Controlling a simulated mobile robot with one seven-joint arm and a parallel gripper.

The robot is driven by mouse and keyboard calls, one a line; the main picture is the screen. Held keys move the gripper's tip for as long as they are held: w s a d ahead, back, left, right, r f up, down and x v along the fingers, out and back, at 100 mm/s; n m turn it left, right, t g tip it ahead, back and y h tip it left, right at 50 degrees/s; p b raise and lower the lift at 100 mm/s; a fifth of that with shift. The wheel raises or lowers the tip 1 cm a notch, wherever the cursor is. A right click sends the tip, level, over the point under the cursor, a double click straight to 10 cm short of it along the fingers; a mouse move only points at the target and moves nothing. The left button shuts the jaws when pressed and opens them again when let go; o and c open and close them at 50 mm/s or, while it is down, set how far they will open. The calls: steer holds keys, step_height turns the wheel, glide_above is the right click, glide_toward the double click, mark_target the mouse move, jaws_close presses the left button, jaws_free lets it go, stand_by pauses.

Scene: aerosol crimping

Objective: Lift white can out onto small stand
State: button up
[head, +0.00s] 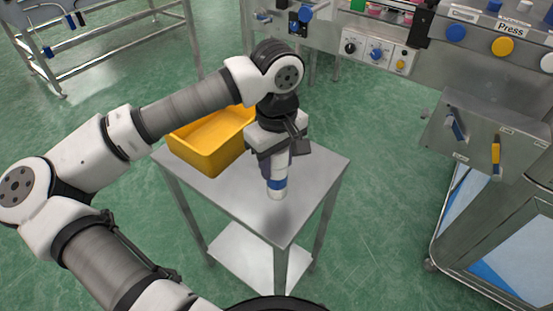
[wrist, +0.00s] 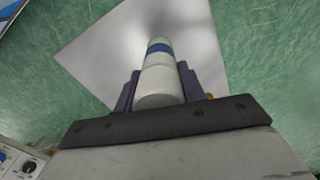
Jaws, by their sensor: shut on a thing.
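The white can (head: 277,190) with a blue band hangs below my gripper (head: 275,166) in the head view. My gripper is shut on the can's upper part, and the can points down over the small metal stand (head: 230,190). In the wrist view the can (wrist: 160,62) runs away from the camera between the two fingers of my gripper (wrist: 160,88). The stand top (wrist: 95,55) lies beyond it. I cannot tell whether the can's base touches the stand top.
A yellow bin (head: 205,160) sits on the stand's far left part, beside my gripper. The stand's front and right parts are clear. A machine with knobs and a panel labelled Press (head: 500,30) stands at the right. A metal frame table (head: 100,45) is at the far left.

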steer(key=shift+f+b, duration=0.5)
steer(key=shift+b, duration=0.25)
stand_by(0.3)
steer(key=o, duration=1.4)
step_height(320, 180, up, 14)
steer(key=shift+f, duration=0.1)
